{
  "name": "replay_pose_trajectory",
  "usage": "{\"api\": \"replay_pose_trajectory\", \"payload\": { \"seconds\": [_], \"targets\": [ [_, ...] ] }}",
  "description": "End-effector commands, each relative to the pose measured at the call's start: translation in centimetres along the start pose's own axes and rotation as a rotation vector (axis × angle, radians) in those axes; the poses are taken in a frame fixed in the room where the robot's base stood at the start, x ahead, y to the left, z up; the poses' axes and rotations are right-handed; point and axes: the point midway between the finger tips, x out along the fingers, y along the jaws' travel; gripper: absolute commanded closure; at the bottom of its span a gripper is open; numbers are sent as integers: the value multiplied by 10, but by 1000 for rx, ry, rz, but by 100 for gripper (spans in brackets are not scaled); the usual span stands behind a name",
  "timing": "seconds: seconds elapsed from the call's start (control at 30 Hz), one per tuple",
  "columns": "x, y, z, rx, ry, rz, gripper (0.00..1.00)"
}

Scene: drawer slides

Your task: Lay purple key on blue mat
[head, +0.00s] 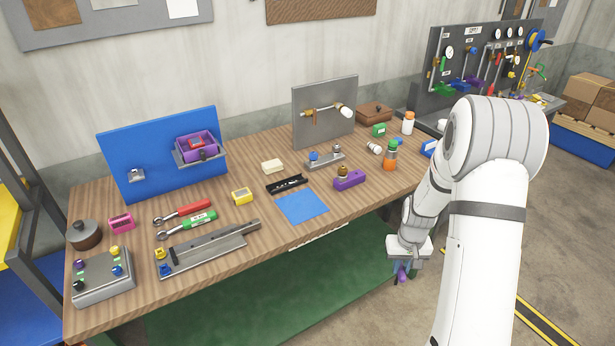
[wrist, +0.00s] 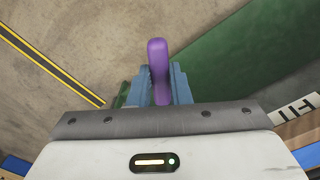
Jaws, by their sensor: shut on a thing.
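The purple key (wrist: 157,58) is in my gripper (wrist: 160,85), between its blue fingers, and shows as a smooth rounded purple bar in the wrist view. In the head view my gripper (head: 402,272) hangs off the front edge of the workbench, to the right of the mat and over the floor. Only a small purple bit of the key shows there. The blue mat (head: 302,207) is a flat square near the front edge of the workbench and is bare.
On the workbench (head: 250,280) around the mat are a black tray (head: 287,184), a purple block with a brown knob (head: 349,180), a yellow box (head: 242,196) and a long grey rail (head: 210,250).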

Motion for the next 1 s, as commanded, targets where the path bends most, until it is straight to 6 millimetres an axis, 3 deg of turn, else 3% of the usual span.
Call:
{"api": "replay_pose_trajectory", "payload": {
  "seconds": [0.3, 0.4, 0.77, 1.0],
  "targets": [
    [-6, -27, -87, 36, 333, 8, 100],
    [-13, -35, -103, 39, 422, 11, 100],
    [-27, -55, -130, 30, 599, 6, 100],
    [-44, -81, -156, -9, 800, -4, 100]
  ]
}}
